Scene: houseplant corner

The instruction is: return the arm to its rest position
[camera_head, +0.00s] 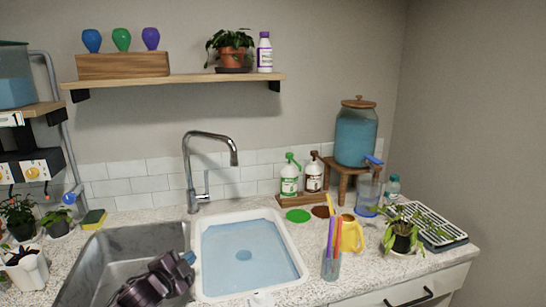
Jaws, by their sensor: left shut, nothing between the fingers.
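My left gripper (187,260) shows at the bottom, over the steel sink basin (105,250). Its dark arm comes up from the lower edge. The gripper is shut and looks empty, though its fingertips are small and partly hidden by the wrist. It is left of a white tub (207,283) of blue water and appears apart from it. My right gripper is not in view.
A chrome faucet (190,165) stands behind the sink. Right of the tub are a clear cup of colored sticks (331,262), a yellow watering can (352,235) and a potted plant (402,240). Small plants (18,220) crowd the left counter. A shelf (180,80) hangs above.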

